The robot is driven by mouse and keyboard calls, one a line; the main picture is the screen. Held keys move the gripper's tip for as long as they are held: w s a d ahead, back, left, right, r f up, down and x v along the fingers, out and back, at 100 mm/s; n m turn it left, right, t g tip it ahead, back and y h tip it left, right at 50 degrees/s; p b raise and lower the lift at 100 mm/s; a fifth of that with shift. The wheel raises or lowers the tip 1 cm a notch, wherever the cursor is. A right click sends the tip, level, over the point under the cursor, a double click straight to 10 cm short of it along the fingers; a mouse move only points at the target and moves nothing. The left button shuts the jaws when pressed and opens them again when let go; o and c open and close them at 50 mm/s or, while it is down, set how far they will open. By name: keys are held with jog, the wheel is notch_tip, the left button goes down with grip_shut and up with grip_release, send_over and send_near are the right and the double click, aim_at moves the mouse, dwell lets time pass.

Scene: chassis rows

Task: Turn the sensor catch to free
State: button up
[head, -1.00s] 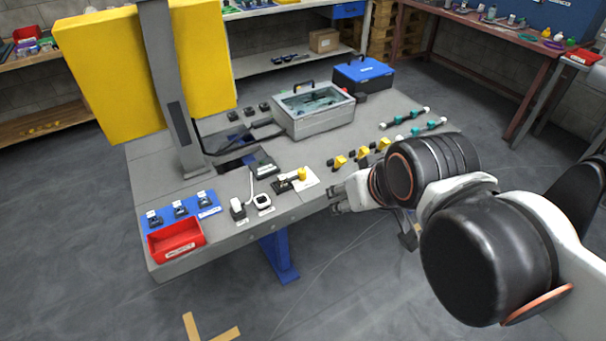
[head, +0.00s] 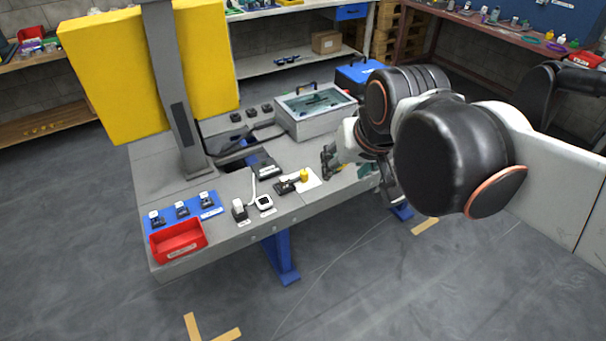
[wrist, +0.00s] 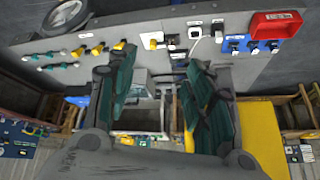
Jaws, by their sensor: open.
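A black sensor block (head: 286,186) with a yellow catch knob (head: 304,175) sits on a white plate near the front edge of the grey bench. In the wrist view the yellow knob (wrist: 153,43) and the black block (wrist: 173,41) show just beyond the fingertips. My gripper (head: 328,162) is to the right of the knob and above the bench, apart from it. In the wrist view its two dark green fingers (wrist: 159,62) are spread with nothing between them. The lettering on the plate is too small to read.
A red bin (head: 177,241) and blue strip (head: 211,213) are at the bench's left end. A grey clear-topped case (head: 317,121) stands behind. Yellow-handled parts (wrist: 98,50) line the bench beside the gripper.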

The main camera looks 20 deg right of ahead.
jog(key=w+r+m+g, duration=0.1)
jog(key=w+m+g, duration=0.15)
jog(key=w, duration=0.95)
jog(key=m+g+p, duration=0.2)
jog(key=m+g, duration=0.2)
jog(key=m, duration=0.4)
send_over(304, 172)
notch_tip(304, 172, down, 26)
jog(key=r, duration=0.1)
notch_tip(304, 172, down, 15)
jog(key=b, duration=0.5)
jog(key=c, duration=1.1)
